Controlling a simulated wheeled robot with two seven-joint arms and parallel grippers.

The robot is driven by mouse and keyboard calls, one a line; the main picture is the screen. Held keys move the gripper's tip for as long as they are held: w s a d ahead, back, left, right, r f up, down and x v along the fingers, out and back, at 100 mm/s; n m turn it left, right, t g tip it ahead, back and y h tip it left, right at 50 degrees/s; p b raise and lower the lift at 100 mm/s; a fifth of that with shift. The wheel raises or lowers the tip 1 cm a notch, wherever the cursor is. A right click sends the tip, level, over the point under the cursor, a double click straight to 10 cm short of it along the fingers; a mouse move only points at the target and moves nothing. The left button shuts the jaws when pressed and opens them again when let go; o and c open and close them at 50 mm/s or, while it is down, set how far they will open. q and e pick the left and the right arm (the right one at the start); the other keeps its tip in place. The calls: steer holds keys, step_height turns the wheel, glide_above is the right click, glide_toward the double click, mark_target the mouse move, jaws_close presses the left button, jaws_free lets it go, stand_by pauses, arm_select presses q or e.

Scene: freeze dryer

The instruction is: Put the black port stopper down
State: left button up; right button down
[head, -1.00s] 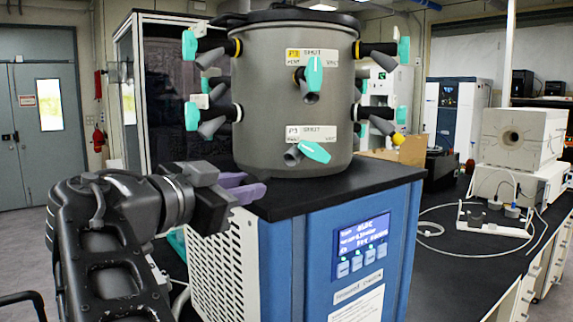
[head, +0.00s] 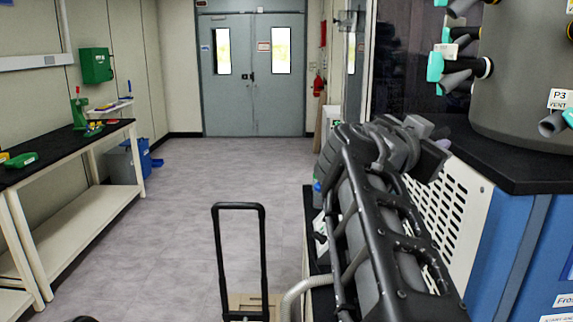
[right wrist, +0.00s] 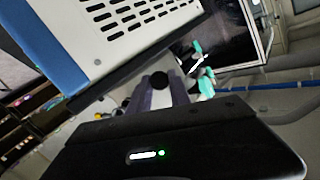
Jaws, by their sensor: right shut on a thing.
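The black port stopper (right wrist: 159,80) shows as a small dark round end in the right wrist view. It sits between the purple fingertips of my right gripper (right wrist: 160,91), which is shut on it. In the head view my right arm reaches up beside the freeze dryer's vented side, and the stopper cannot be made out there. The freeze dryer's grey chamber (head: 525,75) stands on its black top at the right edge, with teal-handled ports partly cut off. My left gripper is not in view.
A workbench (head: 62,152) with green items stands along the left wall. Grey double doors (head: 251,75) are at the far end. A black-handled cart (head: 238,208) stands on the otherwise open grey floor (head: 180,240). A dark counter edge lies beside my right arm.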

steer(key=w+a+f+n+t+y, duration=0.2)
steer(key=w+a+f+n+y, duration=0.4)
steer(key=a+f, duration=0.45)
steer(key=w+a+f+n+t+y, duration=0.3)
steer(key=w+a+f+n+y, duration=0.15)
steer(key=a+f+y, duration=0.6)
steer(key=s+d+f+h, duration=0.1)
steer(key=s+d+f, duration=0.2)
steer(key=d+f, duration=0.2)
steer(key=s+d+f+m+h, duration=0.1)
steer(key=s+d+f+h, duration=0.1)
steer(key=d+f, duration=0.3)
steer(key=s+d+f+h, duration=0.1)
steer(key=s+d+f, duration=0.3)
steer(key=f, duration=0.8)
steer(key=shift+d+h, duration=0.25)
steer(key=shift+d, duration=0.4)
steer(key=shift+d+f+m, duration=0.15)
steer(key=shift+d+m, duration=0.1)
steer(key=shift+d, duration=0.2)
stand_by(2.6)
